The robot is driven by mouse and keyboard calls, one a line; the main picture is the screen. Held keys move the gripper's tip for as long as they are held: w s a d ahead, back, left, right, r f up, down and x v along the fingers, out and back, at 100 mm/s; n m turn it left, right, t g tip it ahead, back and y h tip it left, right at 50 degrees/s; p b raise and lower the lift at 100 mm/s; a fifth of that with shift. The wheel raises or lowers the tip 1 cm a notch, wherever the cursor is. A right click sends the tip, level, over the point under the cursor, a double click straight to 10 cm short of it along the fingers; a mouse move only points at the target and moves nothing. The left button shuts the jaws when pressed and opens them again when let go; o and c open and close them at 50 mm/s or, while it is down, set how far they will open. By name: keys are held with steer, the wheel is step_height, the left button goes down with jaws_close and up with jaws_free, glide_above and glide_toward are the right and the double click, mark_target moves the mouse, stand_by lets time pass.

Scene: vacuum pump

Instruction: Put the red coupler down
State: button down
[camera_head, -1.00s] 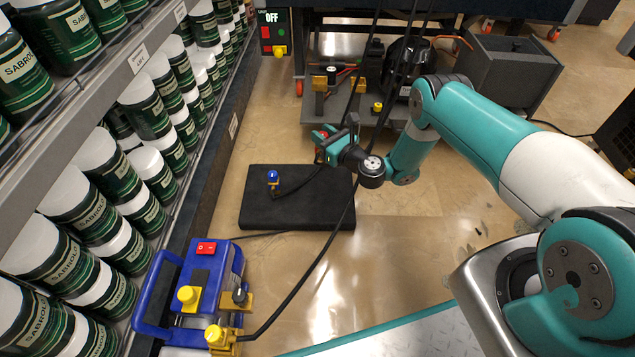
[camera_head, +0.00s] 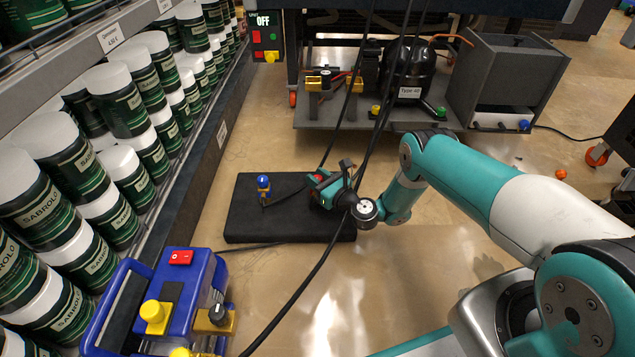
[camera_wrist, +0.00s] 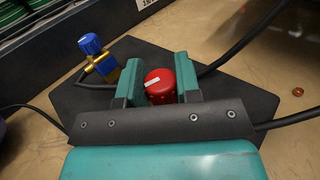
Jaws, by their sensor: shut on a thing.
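The red coupler (camera_wrist: 161,86) sits between the two teal fingers of my gripper (camera_wrist: 162,85) in the wrist view. The fingers are shut on it, and a black hose runs from it to the right. In the head view my gripper (camera_head: 325,185) is over the right part of the black mat (camera_head: 250,222); only a bit of red shows there. I cannot tell whether the coupler touches the mat. A blue-capped brass coupler (camera_head: 263,187) stands on the mat's left part; it also shows in the wrist view (camera_wrist: 93,50).
A blue vacuum pump (camera_head: 185,290) with a red switch stands at the front left. Shelves of green cans (camera_head: 120,100) line the left side. A cart (camera_head: 320,117) with a compressor (camera_head: 411,75) stands at the back. Black hoses cross the floor near the mat.

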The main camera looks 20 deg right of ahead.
steer(key=shift+r, duration=0.1)
steer(key=shift+f, duration=0.2)
steer(key=c, duration=0.8)
jaws_free()
steer(key=shift+r, duration=0.1)
